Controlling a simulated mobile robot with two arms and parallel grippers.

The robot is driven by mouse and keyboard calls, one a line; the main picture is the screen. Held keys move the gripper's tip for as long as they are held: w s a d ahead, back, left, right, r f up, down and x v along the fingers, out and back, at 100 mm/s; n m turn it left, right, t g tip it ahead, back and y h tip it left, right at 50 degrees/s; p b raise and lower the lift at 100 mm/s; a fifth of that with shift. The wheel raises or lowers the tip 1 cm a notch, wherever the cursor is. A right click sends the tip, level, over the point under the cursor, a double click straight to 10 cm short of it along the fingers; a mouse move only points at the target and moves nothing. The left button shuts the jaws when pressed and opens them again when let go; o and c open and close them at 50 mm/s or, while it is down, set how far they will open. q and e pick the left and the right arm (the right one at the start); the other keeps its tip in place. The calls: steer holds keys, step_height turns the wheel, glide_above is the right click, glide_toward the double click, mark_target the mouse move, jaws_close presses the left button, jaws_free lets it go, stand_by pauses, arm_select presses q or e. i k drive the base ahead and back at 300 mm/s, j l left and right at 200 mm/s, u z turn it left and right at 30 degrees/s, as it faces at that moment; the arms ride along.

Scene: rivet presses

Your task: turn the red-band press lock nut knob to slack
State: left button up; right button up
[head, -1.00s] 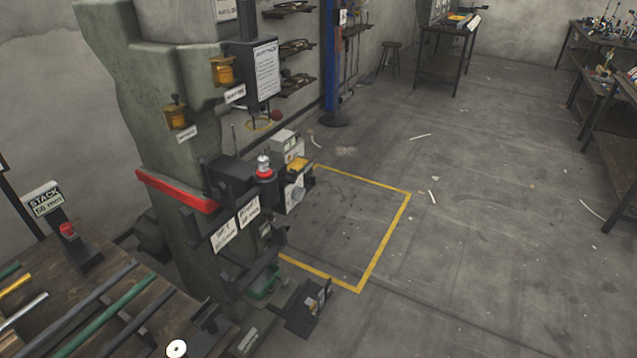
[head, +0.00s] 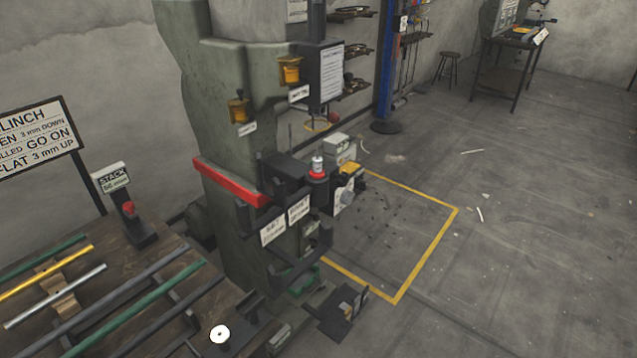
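The green-grey press (head: 228,140) with a red band (head: 229,182) stands left of centre in the head view. A dark arm juts from its front and carries a small silver piece with a red ring (head: 317,170). A grey round knob (head: 346,198) shows on the light box at the right of this arm. I cannot tell which part is the lock nut knob or read how it is set. Two amber cups (head: 290,70) sit on the press's upper body. Neither of my grippers is in view.
A yellow floor outline (head: 428,254) lies right of the press. A pedal unit (head: 343,308) stands on the floor in front.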

mark_target(361, 185)
steer(key=i+l+u, duration=0.15)
steer(key=u, duration=0.3)
steer(key=i+l+u, duration=0.1)
steer(key=l+u, duration=0.4)
steer(key=i+l+u, duration=0.1)
steer(key=u, duration=0.35)
steer(key=k+l, duration=0.05)
steer(key=l, duration=0.05)
